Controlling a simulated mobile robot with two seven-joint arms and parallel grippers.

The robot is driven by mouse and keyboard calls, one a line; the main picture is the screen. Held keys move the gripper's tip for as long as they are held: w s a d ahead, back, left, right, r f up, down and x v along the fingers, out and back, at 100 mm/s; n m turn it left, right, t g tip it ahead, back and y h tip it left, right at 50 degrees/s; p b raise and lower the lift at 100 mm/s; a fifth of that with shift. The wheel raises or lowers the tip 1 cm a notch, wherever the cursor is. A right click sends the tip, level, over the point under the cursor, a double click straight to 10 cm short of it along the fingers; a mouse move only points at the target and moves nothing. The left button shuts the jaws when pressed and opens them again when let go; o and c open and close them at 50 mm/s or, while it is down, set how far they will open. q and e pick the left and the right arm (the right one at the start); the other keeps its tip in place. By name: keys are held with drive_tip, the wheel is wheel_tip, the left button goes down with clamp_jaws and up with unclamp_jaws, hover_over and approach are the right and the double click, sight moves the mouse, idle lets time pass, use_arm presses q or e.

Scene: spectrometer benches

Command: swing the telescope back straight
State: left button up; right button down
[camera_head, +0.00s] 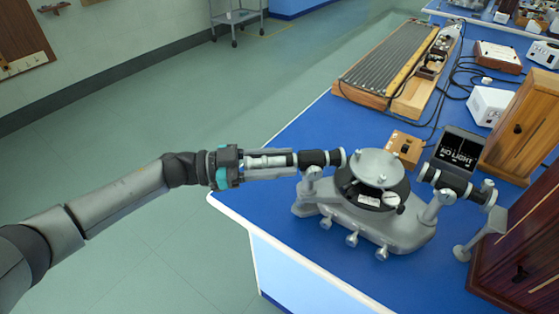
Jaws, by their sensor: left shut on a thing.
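A grey spectrometer (385,232) stands near the front left corner of the blue bench, with a round table (376,167) on top. Its telescope (320,157), a black-and-grey tube on a post, points out to the left over the bench edge. My left gripper (285,163) reaches in from the left and is shut on the telescope's outer end. A second tube (452,184) on the right points to the right, roughly opposite the telescope. A small dark screen (458,148) behind reads "NO LIGHT". My right gripper is not in view.
The blue bench (290,245) has a pale edge on the left, with open floor beyond. A small wooden box (404,147) stands behind the spectrometer. Wooden cabinets (522,130) crowd the right side. A long ridged apparatus (390,62) lies farther back with cables beside it.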

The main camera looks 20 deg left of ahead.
use_arm(q)
clamp_jaws()
idle(0.8)
